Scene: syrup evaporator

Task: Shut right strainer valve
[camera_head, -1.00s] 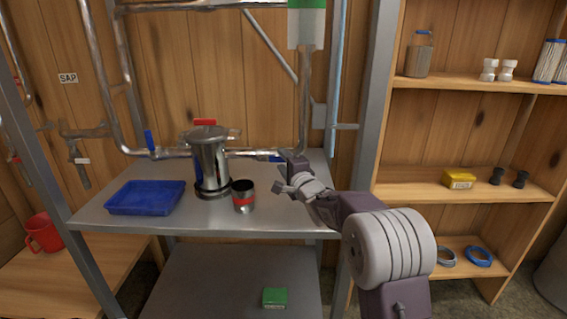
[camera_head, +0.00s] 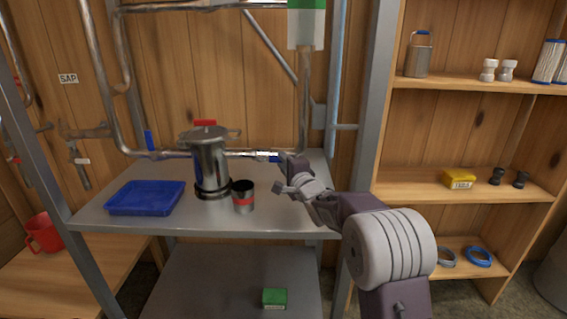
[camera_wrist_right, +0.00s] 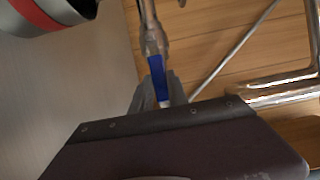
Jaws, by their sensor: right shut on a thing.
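The strainer (camera_head: 210,162) is a steel pot with a red-topped lid, standing on the metal table with a pipe on each side. The right strainer valve's blue handle (camera_head: 273,158) lies roughly along the pipe, to the right of the pot. My right gripper (camera_head: 285,161) is at this handle. In the right wrist view the blue handle (camera_wrist_right: 157,78) sits between the fingers of the right gripper (camera_wrist_right: 158,95), which are shut on it. The left valve's blue handle (camera_head: 149,140) stands upright. My left gripper is not in view.
A blue tray (camera_head: 145,198) and a steel cup with a red band (camera_head: 243,203) are on the table near the pot. A vertical pipe (camera_head: 304,100) rises behind my gripper. A wooden shelf (camera_head: 450,188) with small goods stands to the right.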

